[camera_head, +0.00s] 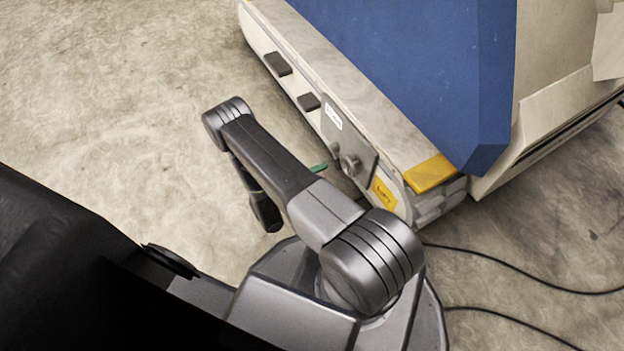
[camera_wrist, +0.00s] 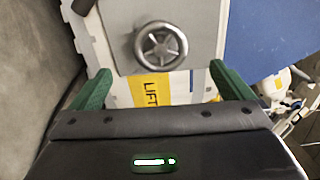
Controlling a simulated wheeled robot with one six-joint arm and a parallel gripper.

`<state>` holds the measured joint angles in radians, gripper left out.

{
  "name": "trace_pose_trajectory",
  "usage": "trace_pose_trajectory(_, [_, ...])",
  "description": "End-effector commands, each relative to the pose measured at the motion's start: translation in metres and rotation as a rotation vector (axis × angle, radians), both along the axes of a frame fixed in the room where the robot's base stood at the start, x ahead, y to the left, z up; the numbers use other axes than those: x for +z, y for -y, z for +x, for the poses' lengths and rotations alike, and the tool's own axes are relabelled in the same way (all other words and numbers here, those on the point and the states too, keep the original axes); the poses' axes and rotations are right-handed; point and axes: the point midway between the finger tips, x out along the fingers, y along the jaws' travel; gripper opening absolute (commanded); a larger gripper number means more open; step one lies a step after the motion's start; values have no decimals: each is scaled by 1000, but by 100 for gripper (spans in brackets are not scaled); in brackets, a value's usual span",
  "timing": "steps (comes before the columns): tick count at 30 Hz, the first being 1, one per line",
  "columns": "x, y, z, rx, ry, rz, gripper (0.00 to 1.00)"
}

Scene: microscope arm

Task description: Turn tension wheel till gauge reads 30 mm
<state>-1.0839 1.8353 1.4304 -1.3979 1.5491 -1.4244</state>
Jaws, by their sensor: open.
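The tension wheel (camera_wrist: 160,47) is a small grey metal handwheel with spokes, on a grey plate (camera_wrist: 203,20) in the wrist view. It also shows in the head view (camera_head: 349,166), on the side of the machine. My gripper (camera_wrist: 158,82) is open, its two green fingers apart at left and right. The wheel lies ahead of the fingertips, between their lines, and nothing is between the fingers. In the head view one green fingertip (camera_head: 319,168) shows just left of the wheel; my arm hides the rest. I cannot make out a gauge or its reading.
A yellow LIFT label (camera_head: 384,194) sits below the wheel. Two dark blocks (camera_head: 277,64) stick out farther along the side panel. A blue cover (camera_head: 420,70) and a yellow corner piece (camera_head: 430,173) are above. Black cables (camera_head: 520,275) lie on the floor at right.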

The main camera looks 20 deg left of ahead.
Motion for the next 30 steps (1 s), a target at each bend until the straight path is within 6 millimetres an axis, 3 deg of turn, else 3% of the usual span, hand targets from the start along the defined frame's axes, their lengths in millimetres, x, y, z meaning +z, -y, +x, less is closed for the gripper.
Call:
trace_pose_trajectory(9, [0, -15, -19, 0, -1, 1, 100])
trace_pose_trajectory(30, [-1, -13, -17, -2, 0, 0, 100])
